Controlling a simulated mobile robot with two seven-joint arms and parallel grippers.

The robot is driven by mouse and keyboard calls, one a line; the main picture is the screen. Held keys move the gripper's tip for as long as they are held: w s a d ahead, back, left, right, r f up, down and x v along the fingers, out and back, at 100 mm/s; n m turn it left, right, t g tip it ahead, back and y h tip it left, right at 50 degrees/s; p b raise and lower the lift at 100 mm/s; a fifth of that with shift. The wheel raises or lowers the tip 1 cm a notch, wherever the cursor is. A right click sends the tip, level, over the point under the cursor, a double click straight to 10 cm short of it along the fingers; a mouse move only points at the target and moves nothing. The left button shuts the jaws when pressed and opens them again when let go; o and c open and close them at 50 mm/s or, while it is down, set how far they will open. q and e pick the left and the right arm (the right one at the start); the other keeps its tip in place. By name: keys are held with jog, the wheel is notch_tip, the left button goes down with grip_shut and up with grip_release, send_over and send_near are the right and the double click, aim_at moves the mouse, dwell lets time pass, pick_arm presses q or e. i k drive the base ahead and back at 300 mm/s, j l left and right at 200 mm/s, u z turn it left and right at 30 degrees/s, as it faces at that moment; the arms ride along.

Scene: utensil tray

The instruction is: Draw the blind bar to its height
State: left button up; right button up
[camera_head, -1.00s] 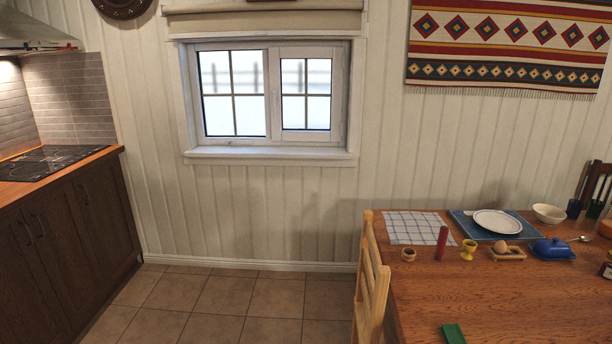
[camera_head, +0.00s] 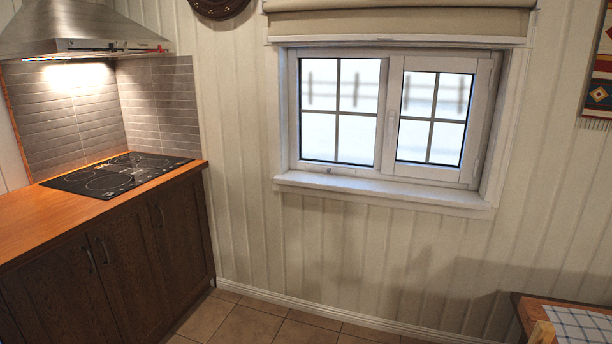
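The beige fabric blind (camera_head: 400,22) is gathered at the top of the window, in folds. Its lower edge, with a pale bar (camera_head: 400,41) along it, hangs just above the window frame, and the blind's top is cut off by the picture. The white window (camera_head: 388,115) below it is shut and its panes are uncovered. Neither of my grippers shows in the head view.
A dark wooden counter (camera_head: 120,255) with a black hob (camera_head: 115,173) stands at the left under a steel hood (camera_head: 75,30). The white sill (camera_head: 380,190) juts out below the window.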

aim_at(506, 25)
jog(key=i+z, duration=0.1)
jog(key=i, duration=0.45)
jog(key=i+j+z, duration=0.1)
jog(key=i, duration=0.4)
jog(key=i+j+z, duration=0.1)
jog(key=i, duration=0.45)
